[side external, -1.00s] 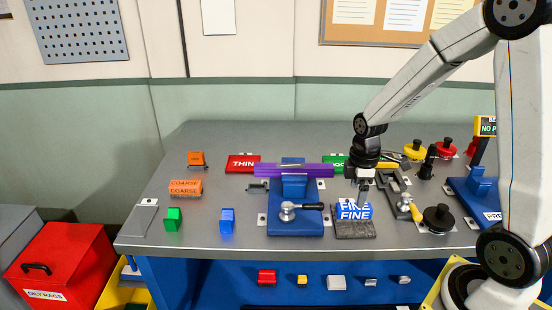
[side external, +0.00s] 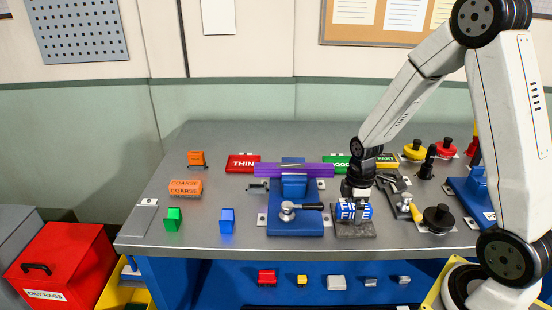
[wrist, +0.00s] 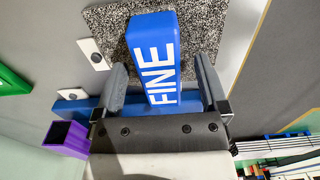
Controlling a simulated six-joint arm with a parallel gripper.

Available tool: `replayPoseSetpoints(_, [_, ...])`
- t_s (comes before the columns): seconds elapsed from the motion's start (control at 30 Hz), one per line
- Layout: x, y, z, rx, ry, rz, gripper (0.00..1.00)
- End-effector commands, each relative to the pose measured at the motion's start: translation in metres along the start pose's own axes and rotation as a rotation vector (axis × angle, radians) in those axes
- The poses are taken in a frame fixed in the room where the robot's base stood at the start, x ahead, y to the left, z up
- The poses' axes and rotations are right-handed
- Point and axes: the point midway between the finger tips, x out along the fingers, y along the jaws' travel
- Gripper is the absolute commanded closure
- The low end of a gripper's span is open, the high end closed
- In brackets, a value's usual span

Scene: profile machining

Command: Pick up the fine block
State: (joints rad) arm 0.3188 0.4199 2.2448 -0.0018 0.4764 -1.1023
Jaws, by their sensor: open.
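The fine block (side external: 353,214) is blue with white FINE lettering and sits on a dark speckled pad (side external: 366,230) at the bench's front. My gripper (side external: 356,200) points down over the block and hides its upper part in the side view. In the wrist view, the block (wrist: 154,50) lies between the two open fingers of my gripper (wrist: 160,66), with a gap on each side. It reaches beyond the fingertips.
A blue vise (side external: 296,222) with a purple bar (side external: 292,170) stands left of the pad, a ball-ended tool (side external: 290,211) on its base. A black knob (side external: 438,217) and clamp parts lie to the right. The coarse block (side external: 185,188) is far left.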

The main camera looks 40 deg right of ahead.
Motion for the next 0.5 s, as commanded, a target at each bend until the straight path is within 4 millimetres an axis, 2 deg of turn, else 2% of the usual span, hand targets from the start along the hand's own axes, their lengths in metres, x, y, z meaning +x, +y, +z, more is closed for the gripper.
replayPoseSetpoints(0.4, [-0.0002,0.0001,0.0,0.0,0.0,0.0,0.07])
replayPoseSetpoints(0.43, [-0.0002,0.0001,0.0,0.0,0.0,0.0,0.11])
replayPoseSetpoints(0.5, [-0.0002,0.0001,0.0,0.0,0.0,0.0,0.33])
